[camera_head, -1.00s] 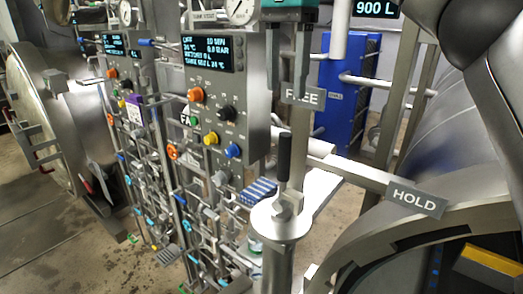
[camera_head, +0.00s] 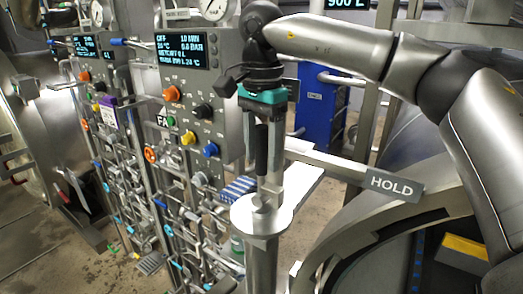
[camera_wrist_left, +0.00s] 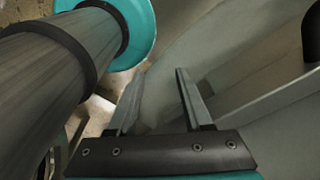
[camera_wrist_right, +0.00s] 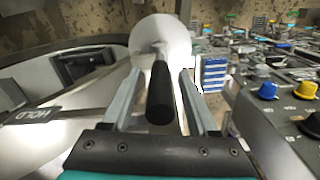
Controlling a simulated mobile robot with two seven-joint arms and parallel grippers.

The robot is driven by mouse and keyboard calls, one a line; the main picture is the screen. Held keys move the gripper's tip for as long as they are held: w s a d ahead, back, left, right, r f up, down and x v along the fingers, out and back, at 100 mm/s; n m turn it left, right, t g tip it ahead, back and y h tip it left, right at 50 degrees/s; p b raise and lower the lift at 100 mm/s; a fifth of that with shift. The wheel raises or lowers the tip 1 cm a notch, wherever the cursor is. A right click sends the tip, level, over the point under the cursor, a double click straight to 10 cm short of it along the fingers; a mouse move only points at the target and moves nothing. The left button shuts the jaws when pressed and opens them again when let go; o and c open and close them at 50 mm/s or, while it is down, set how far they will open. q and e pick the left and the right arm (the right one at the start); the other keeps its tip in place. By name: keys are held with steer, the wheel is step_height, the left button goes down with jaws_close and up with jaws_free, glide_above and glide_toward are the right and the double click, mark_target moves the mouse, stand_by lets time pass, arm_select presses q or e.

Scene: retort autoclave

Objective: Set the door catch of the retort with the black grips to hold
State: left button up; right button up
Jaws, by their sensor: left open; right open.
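The door catch is an upright lever with a black grip (camera_head: 261,148) on a round metal post top (camera_head: 250,216). A HOLD sign (camera_head: 394,186) stands on an arm to the right of the post. My right gripper (camera_head: 263,170) points down at the lever, open. In the right wrist view the black grip (camera_wrist_right: 160,92) lies between its two fingers, with gaps at the sides. My left gripper (camera_wrist_left: 157,98) is open and empty in the left wrist view.
The control panel (camera_head: 188,95) with coloured knobs stands left of the post. A blue cabinet (camera_head: 322,108) is behind. The round retort opening (camera_head: 400,240) is at the lower right, under my right arm. A blue rack (camera_head: 239,188) sits beside the post.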

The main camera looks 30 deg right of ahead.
steer(key=shift+f, duration=0.1)
jaws_close()
stand_by(0.5)
stand_by(0.9)
